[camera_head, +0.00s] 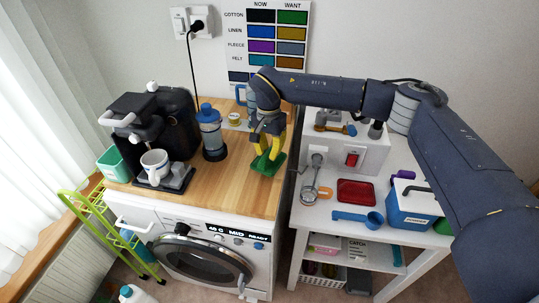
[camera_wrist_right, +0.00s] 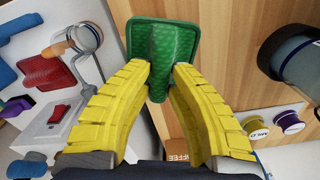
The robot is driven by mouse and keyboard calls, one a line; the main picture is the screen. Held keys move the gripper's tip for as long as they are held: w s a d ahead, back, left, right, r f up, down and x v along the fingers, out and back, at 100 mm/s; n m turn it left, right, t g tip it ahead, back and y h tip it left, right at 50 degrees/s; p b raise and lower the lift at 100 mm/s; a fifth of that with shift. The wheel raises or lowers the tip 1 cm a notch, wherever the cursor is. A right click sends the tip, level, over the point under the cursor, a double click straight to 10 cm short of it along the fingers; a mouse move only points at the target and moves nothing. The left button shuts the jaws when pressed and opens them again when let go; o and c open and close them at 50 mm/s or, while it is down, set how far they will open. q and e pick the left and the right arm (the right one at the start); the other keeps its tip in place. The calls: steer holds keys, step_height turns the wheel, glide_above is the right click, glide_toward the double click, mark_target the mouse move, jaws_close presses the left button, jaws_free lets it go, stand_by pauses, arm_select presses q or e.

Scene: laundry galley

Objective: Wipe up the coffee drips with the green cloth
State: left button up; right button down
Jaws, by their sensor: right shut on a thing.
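The green cloth (camera_head: 268,164) is at the right part of the wooden worktop, beneath my right gripper (camera_head: 268,150). The right gripper's yellow fingers are shut on the cloth, which also shows between the fingertips in the right wrist view (camera_wrist_right: 162,50). The cloth appears to be at or just above the wood; I cannot tell if it presses on it. I cannot make out any coffee drips; they may be hidden or too small. My left gripper is not in view.
A black coffee machine (camera_head: 178,112) with a white mug (camera_head: 155,163) stands at the left of the worktop (camera_head: 222,190). A white table at right holds a red tray (camera_head: 356,192) and blue caddy (camera_head: 412,205).

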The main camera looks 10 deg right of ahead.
steer(key=shift+w+r, duration=0.1)
steer(key=shift+r, duration=2.35)
